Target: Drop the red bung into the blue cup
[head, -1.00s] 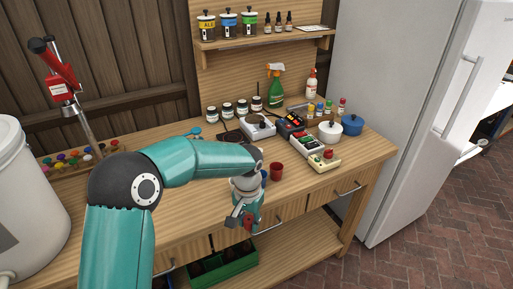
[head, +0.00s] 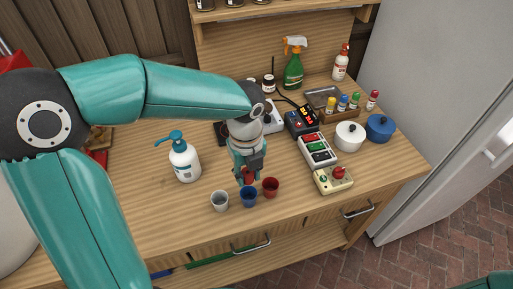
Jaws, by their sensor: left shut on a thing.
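My left gripper (head: 248,176) points down and is shut on the small red bung (head: 248,174), which is partly hidden by the fingers. The bung is just above the blue cup (head: 249,199), which stands upright near the bench's front edge. I cannot tell how large the gap between bung and rim is. The inside of the blue cup is mostly hidden. My right gripper is not in view.
A red cup (head: 270,188) stands close on the right and a pale grey cup (head: 219,201) on the left. A white pump bottle (head: 184,160) stands further left. A cream box with a red knob (head: 333,178) is to the right.

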